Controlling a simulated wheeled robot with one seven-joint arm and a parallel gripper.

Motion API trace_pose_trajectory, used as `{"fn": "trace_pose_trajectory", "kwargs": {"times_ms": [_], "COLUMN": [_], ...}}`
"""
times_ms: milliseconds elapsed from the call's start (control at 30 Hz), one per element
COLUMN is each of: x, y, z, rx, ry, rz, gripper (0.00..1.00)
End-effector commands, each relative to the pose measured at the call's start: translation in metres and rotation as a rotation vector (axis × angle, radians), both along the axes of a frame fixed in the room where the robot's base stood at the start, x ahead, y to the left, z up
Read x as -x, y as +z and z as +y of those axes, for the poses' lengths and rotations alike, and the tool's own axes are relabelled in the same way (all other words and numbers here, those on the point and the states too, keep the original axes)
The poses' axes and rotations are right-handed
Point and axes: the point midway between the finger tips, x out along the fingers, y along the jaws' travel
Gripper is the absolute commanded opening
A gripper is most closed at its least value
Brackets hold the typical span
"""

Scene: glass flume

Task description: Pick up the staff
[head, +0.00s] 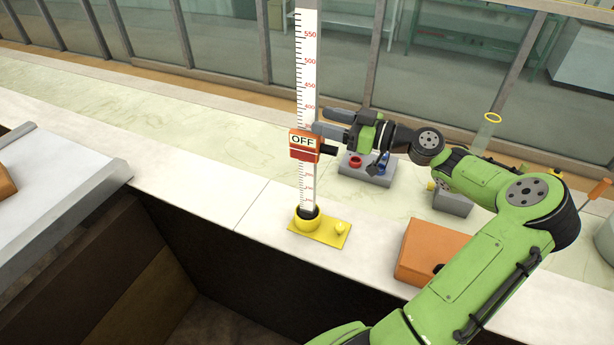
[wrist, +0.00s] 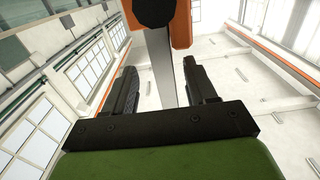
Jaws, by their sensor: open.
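The staff (head: 308,65) is a tall white strip with black and red graduation marks. It stands upright in a yellow socket (head: 298,222) on a yellow base plate on the ledge. An orange box marked OFF (head: 304,146), with a black knob, is on the staff. My gripper (head: 326,119) is open, beside the staff and just above the OFF box. In the wrist view the staff (wrist: 165,75) shows as a grey strip between the two spread fingers (wrist: 162,78), with a gap on each side. I cannot tell whether it lies fully between them in depth.
A grey block with red and blue fittings (head: 365,175) stands behind my gripper. An orange case (head: 430,250) lies on the ledge at right. A clear tube with a yellow rim (head: 489,132) stands farther back. A grey tray-like surface (head: 45,205) is at left. The ledge left of the staff is clear.

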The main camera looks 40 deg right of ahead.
Motion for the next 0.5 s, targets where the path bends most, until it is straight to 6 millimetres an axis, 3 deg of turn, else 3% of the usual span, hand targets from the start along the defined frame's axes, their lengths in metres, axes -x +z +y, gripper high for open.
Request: {"fn": "trace_pose_trajectory", "kwargs": {"times_ms": [300,500], "x": [-0.043,-0.045], "y": [0.002,0.0], "z": [0.027,0.028], "rx": [-0.002,0.0], "ry": [0.001,-0.001], "rz": [0.001,0.002], "gripper": [0.56,0.56]}}
